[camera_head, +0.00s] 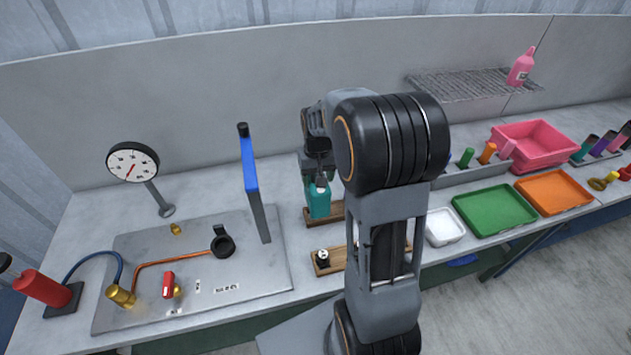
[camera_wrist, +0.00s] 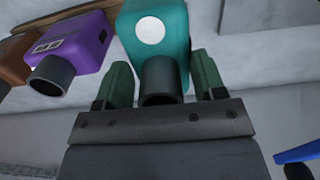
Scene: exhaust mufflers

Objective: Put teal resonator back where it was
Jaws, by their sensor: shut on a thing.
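The teal resonator (camera_head: 318,202) is upright below my gripper (camera_head: 319,180) in the head view, at the left end of a wooden rack (camera_head: 310,222). In the wrist view the teal resonator (camera_wrist: 157,35) shows a white round spot and a dark grey pipe. The green fingers of my gripper (camera_wrist: 163,82) are on either side of that pipe, shut on it. Beside it is a purple resonator (camera_wrist: 80,45) with a dark pipe, and a brown one (camera_wrist: 12,68) at the edge. Whether the teal resonator's base touches the rack is hard to tell.
A second wooden rack (camera_head: 335,261) lies nearer the front, partly hidden by my arm. To the left are a blue-topped post (camera_head: 253,185), a metal plate (camera_head: 265,275) with fittings and a gauge (camera_head: 133,162). A white tray (camera_head: 444,227) and green tray (camera_head: 495,209) lie right.

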